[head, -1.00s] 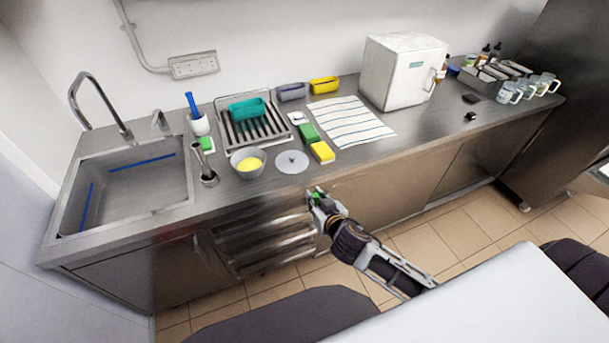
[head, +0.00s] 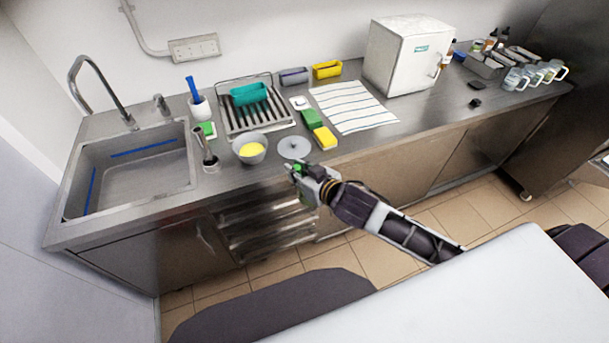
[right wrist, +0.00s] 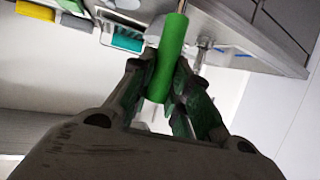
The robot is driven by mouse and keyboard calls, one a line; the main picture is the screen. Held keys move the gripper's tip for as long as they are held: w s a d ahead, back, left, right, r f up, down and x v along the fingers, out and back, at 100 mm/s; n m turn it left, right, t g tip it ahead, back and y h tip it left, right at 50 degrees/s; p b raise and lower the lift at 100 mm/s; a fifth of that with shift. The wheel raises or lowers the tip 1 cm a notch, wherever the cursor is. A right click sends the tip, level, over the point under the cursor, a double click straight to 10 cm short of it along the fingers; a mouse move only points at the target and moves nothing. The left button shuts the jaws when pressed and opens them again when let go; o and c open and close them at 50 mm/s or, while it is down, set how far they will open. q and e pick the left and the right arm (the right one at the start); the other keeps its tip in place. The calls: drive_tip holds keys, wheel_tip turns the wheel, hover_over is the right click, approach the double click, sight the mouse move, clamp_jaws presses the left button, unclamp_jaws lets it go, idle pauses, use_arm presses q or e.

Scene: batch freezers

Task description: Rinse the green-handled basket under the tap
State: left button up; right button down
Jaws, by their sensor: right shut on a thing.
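My right gripper (head: 297,171) is in front of the counter's front edge in the head view, right of the sink. In the right wrist view it (right wrist: 160,95) is shut on an upright-looking green handle (right wrist: 168,55) with a thin metal rod running out of its far end. The basket itself is not visible in either view. The steel sink (head: 145,176) is at the left end of the counter, and the curved tap (head: 98,85) stands behind it. No water shows from the tap. My left gripper is not in view.
Near the counter's front stand a metal cup with a tool (head: 209,155), a bowl of yellow stuff (head: 250,150) and a round lid (head: 293,148). Behind them are a drying rack (head: 230,127) with a teal tub, sponges (head: 325,138) and a striped cloth (head: 360,120). The sink basin looks empty.

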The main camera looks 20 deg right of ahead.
drive_tip(key=a+r+n+g+y, duration=0.2)
drive_tip(key=a+r+n+y, duration=0.2)
drive_tip(key=a+r, duration=0.4)
drive_tip(key=shift+s+a+r+n+g+y, duration=0.2)
drive_tip(key=shift+s+r+n+g+y, duration=0.15)
drive_tip(key=shift+r, duration=1.8)
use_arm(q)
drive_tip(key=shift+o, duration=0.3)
